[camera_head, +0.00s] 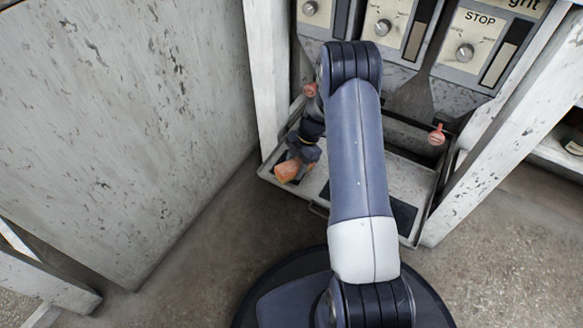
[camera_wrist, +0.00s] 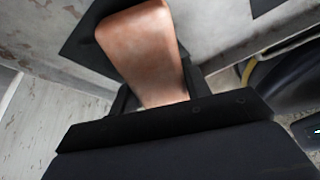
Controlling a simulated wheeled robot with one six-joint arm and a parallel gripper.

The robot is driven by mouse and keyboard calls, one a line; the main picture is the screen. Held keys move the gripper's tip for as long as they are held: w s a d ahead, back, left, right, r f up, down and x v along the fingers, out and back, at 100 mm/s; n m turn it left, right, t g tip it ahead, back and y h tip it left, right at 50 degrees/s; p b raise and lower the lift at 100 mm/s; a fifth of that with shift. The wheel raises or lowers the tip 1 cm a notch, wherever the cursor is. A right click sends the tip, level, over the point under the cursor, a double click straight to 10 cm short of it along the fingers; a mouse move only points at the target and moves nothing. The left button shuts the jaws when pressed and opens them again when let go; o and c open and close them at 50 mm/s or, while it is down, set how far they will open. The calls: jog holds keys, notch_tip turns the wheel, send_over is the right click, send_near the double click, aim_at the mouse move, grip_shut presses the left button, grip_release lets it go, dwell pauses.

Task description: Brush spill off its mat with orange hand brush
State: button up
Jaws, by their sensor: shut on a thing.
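The orange hand brush (camera_head: 288,171) is at the left end of the pale tray, below my gripper (camera_head: 303,151). My gripper is shut on the brush. In the wrist view the brush (camera_wrist: 143,50) fills the space between the dark fingers (camera_wrist: 157,92), and its far end lies over a dark mat (camera_wrist: 82,42). I cannot tell whether the brush touches the mat. Another dark mat (camera_head: 402,214) shows at the right of the tray, partly behind my arm. I cannot make out a spill in either view.
The pale tray (camera_head: 421,184) has a raised rim and sits between white posts (camera_head: 267,75). A panel with knobs (camera_head: 466,50) stands behind it. A pinkish knob (camera_head: 437,135) sticks up at the right. A large worn white panel (camera_head: 125,110) closes off the left.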

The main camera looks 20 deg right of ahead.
aim_at(289, 168)
jog(key=shift+s+f, duration=0.25)
jog(key=shift+f, duration=0.1)
jog(key=shift+s+a+f, duration=0.1)
jog(key=shift+s+a, duration=0.15)
jog(key=shift+a, duration=0.45)
jog(key=shift+s+a+r, duration=0.1)
jog(key=shift+s+a, duration=0.15)
jog(key=shift+a, duration=0.45)
jog(key=shift+s+a+f, duration=0.1)
jog(key=shift+s+a, duration=0.15)
jog(key=shift+a, duration=0.45)
jog(key=shift+w+d+r, duration=0.25)
jog(key=shift+d+r, duration=0.2)
jog(key=shift+d, duration=0.1)
jog(key=shift+w+d+r, duration=0.25)
jog(key=shift+d+r, duration=0.15)
jog(key=shift+d, duration=0.1)
jog(key=shift+s+a+f+t+h, duration=0.35)
jog(key=shift+a+f+t+h, duration=0.1)
jog(key=shift+h, duration=0.65)
jog(key=shift+s, duration=0.1)
